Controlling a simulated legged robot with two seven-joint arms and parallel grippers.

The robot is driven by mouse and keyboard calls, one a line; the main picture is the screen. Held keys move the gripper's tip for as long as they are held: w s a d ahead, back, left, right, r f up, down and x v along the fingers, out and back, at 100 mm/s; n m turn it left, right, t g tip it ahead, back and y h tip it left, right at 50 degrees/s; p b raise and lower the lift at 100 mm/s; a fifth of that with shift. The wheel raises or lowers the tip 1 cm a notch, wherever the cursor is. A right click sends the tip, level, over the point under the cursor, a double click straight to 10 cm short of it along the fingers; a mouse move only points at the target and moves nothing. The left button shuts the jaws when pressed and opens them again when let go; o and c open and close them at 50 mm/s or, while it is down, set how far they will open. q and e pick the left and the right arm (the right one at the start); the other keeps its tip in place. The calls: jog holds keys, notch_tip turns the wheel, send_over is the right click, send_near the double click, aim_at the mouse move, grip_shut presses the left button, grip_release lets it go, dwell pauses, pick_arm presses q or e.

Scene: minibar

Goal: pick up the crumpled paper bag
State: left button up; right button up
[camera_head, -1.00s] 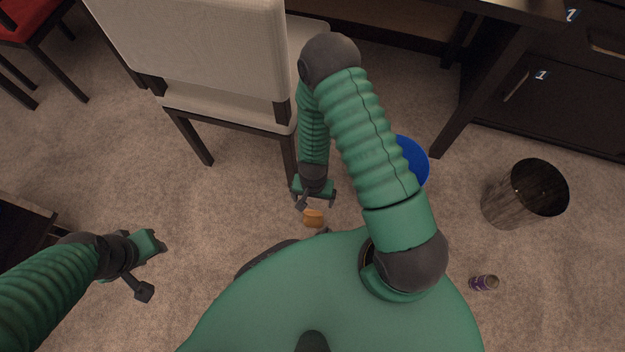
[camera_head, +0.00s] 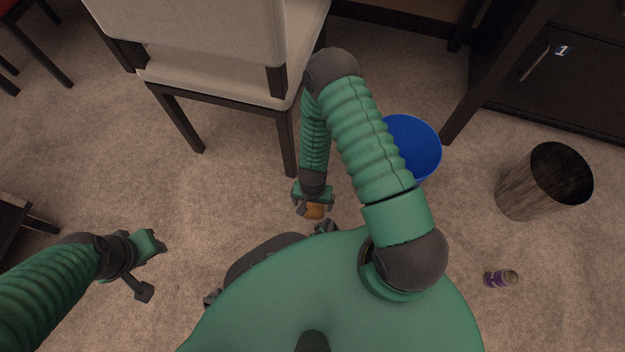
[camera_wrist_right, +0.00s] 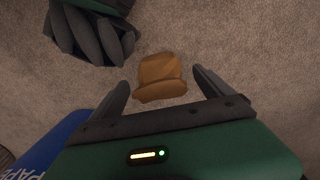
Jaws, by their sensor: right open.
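The crumpled paper bag (camera_head: 314,212) is a small orange-brown lump on the carpet, just in front of my body in the head view. In the right wrist view the paper bag (camera_wrist_right: 160,78) lies beyond and between the two fingertips. My right gripper (camera_head: 314,208) is above it, pointing down, and partly covers it in the head view. The right gripper (camera_wrist_right: 160,84) is open, with a finger on each side of the bag in the picture; I cannot tell whether either touches it. My left gripper (camera_head: 151,266) is open and empty at the left, away from the bag.
A blue bin (camera_head: 412,150) stands behind my right arm. A dark wastebasket (camera_head: 541,185) and a purple can (camera_head: 500,279) are at the right. A pale chair (camera_head: 208,45) stands behind the right gripper, its legs close by. Carpet between the grippers is clear.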

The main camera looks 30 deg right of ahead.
jog(key=shift+r, duration=0.15)
jog(key=c, duration=1.8)
jog(key=shift+r, duration=0.1)
